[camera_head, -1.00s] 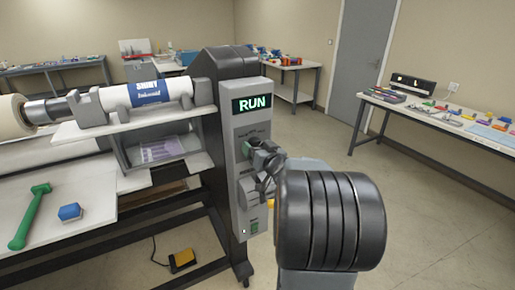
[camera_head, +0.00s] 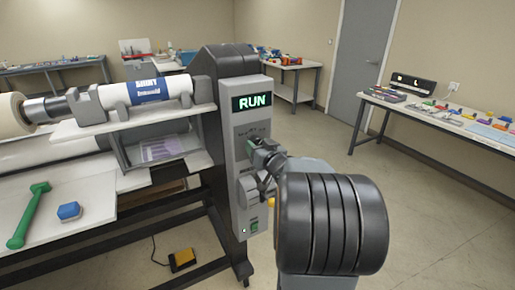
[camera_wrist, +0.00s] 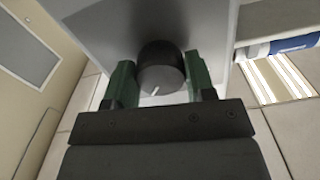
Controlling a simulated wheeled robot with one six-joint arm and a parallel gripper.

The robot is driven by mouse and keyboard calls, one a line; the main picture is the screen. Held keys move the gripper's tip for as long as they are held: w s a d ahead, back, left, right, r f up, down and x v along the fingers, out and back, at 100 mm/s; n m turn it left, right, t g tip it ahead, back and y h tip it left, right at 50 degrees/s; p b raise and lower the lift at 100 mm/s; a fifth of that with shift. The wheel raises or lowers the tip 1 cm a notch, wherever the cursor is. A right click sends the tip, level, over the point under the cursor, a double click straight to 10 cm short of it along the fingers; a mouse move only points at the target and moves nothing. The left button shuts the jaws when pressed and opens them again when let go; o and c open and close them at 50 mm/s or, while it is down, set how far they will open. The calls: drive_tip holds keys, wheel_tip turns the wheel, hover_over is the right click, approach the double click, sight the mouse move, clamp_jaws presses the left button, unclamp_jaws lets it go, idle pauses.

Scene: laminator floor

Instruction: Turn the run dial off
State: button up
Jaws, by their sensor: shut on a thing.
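The run dial (camera_wrist: 160,62) is a dark round knob with a white pointer mark on the grey control panel (camera_head: 243,118). In the wrist view it sits between the two green fingers of my gripper (camera_wrist: 160,80), which are shut on its sides. In the head view my gripper (camera_head: 262,152) reaches the panel's front, and the dial is mostly hidden behind it. The display (camera_head: 252,102) above reads RUN in green letters.
A film roll (camera_head: 150,90) rests on the laminator left of the panel. A green tool (camera_head: 30,215) and a blue block (camera_head: 69,211) lie on the left shelf. A yellow pedal (camera_head: 183,260) is on the floor. A table with small items (camera_head: 440,115) stands right.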

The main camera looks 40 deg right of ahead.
drive_tip(key=n+b, duration=0.4)
drive_tip(key=shift+f+n, duration=0.2)
drive_tip(key=shift+n, duration=0.1)
drive_tip(key=shift+r+n+b, duration=0.15)
drive_tip(key=shift+n+b, duration=0.85)
drive_tip(key=shift+n, duration=0.6)
drive_tip(key=o, duration=0.9)
drive_tip(key=shift+o, duration=0.2)
drive_tip(key=s+a, duration=0.1)
drive_tip(key=s, duration=1.2)
drive_tip(key=shift+s+a, duration=0.35)
drive_tip(key=shift+a, duration=0.05)
